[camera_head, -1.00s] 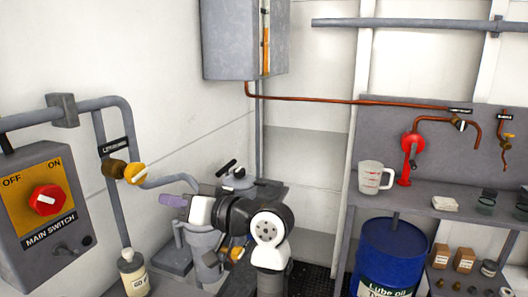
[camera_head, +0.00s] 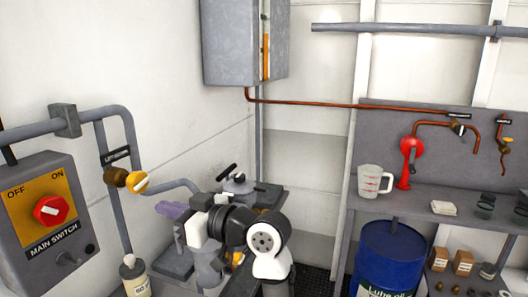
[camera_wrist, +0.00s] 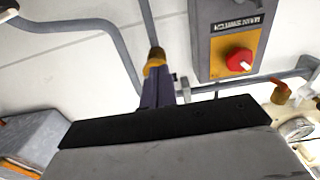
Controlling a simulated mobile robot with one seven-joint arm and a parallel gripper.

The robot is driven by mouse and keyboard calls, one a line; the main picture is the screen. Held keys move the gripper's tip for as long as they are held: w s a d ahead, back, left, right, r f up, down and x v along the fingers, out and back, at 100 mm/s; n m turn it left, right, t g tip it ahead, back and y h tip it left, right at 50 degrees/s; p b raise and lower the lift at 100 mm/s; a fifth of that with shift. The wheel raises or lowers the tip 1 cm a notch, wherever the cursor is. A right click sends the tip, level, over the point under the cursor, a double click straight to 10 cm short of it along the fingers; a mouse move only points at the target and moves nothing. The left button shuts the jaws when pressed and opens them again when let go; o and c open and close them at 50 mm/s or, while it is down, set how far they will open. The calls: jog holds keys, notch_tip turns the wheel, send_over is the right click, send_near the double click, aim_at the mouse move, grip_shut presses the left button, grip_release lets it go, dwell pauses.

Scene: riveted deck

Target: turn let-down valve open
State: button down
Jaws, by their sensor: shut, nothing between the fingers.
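The let-down valve (camera_head: 126,180) sits on a grey pipe on the left wall, below a black label whose small text is hard to read. It has a brown-brass body and a round yellow knob (camera_head: 138,182) with a pale slanting mark. My gripper (camera_head: 164,208) has purple fingers, shut and empty, to the right of and below the knob, apart from it in the head view. In the wrist view the purple fingertips (camera_wrist: 157,80) point at the brass and yellow valve (camera_wrist: 155,60), overlapping its lower edge. Contact cannot be told there.
A main switch box (camera_head: 48,215) with a red knob hangs left of the valve. A white-capped bottle (camera_head: 134,275) stands below. Grey machinery (camera_head: 240,185) lies behind my arm. A workbench (camera_head: 430,205) with a jug and a blue drum (camera_head: 390,255) are at right.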

aim_at(138, 182)
jog(key=shift+p+x, duration=0.3)
jog(key=shift+x, duration=2.65)
jog(key=shift+r, duration=0.15)
